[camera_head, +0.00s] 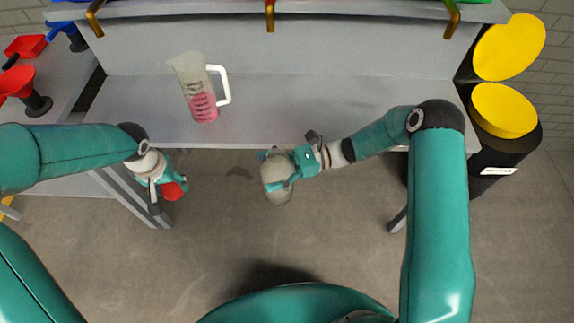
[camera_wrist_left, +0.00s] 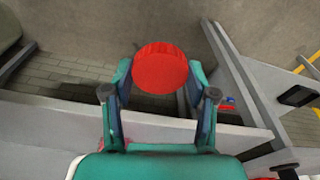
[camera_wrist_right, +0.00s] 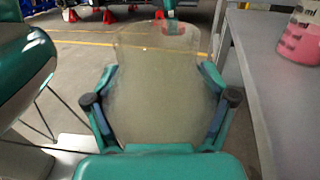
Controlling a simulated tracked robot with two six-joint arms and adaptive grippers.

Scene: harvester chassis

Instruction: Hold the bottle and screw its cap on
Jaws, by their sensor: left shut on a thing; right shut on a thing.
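The red cap (camera_head: 173,191) is round and sits between the fingers of my left gripper (camera_head: 168,184), which is shut on it. It also shows in the left wrist view (camera_wrist_left: 160,69). The bottle (camera_head: 277,180) is a pale, translucent grey-beige body, held in front of the bench by my right gripper (camera_head: 281,170), which is shut around it. The bottle fills the middle of the right wrist view (camera_wrist_right: 160,85). The cap and the bottle are apart, with the cap to the left of the bottle in the head view. The bottle's opening is not clearly seen.
A measuring jug (camera_head: 203,100) with pink liquid stands on the grey bench (camera_head: 300,105) behind the grippers. Red funnels (camera_head: 20,82) stand on the left table. A black drum with a yellow lid (camera_head: 503,110) is at the right. Floor space lies open between the arms.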

